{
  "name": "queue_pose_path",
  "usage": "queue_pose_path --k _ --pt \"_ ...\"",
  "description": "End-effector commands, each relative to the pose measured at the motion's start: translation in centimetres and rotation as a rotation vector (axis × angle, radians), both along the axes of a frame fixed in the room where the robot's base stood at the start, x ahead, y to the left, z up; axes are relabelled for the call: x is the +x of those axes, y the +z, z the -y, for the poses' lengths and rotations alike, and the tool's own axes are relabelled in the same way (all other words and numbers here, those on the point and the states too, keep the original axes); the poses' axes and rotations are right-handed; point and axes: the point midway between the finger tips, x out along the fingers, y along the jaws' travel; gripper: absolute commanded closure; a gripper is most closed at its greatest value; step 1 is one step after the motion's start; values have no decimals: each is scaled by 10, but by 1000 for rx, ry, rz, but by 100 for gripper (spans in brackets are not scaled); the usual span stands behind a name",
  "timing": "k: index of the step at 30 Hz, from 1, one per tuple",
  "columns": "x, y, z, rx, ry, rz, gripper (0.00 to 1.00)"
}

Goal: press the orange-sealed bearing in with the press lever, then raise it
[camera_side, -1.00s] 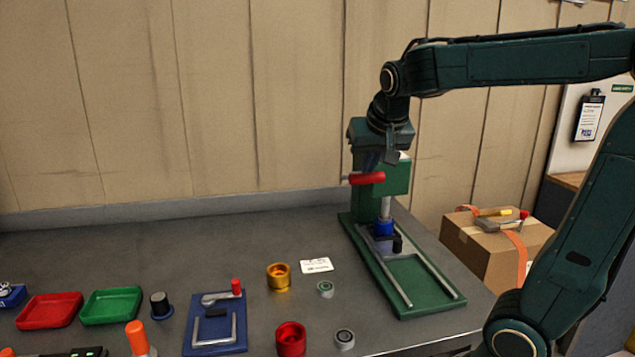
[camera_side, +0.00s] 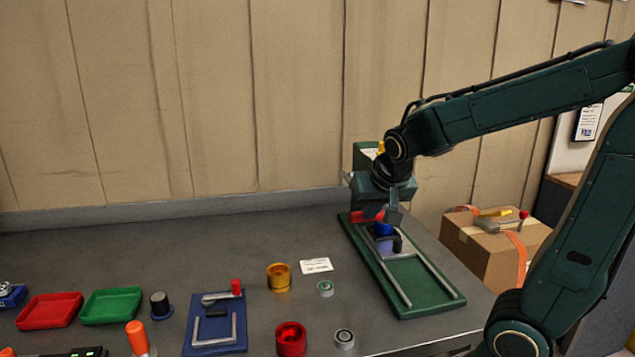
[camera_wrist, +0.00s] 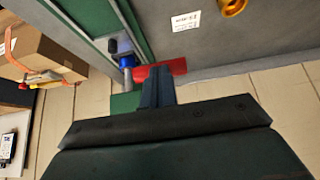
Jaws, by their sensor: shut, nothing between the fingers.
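The green press (camera_side: 428,288) stands at the right of the table. Its red lever handle (camera_side: 360,216) is low, near the blue part (camera_side: 383,229) over the base. The handle (camera_wrist: 176,67) and the blue part (camera_wrist: 126,60) also show in the wrist view. My gripper (camera_side: 393,217) is shut and empty, with its fingertips at the lever handle; in the wrist view my gripper (camera_wrist: 158,70) overlaps the handle, and contact looks likely. I cannot make out the orange-sealed bearing. My wrist hides part of the press head.
A green-ringed bearing (camera_side: 325,289), a dark-centred bearing (camera_side: 344,339), a gold cup (camera_side: 279,277) and a red cup (camera_side: 291,339) stand left of the press. A blue fixture (camera_side: 216,340) and red (camera_side: 49,311) and green (camera_side: 111,306) trays lie farther left. A cardboard box (camera_side: 490,245) sits right.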

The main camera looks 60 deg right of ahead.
Motion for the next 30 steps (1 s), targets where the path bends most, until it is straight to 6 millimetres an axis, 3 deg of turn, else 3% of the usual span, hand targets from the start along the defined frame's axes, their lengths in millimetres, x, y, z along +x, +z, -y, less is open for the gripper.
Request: queue_pose_path --k 8,19,30 --pt "-3 -2 -2 6 3 -17 100" --pt "-7 40 -8 1 3 3 100" --pt "-28 57 -29 -1 5 2 100"
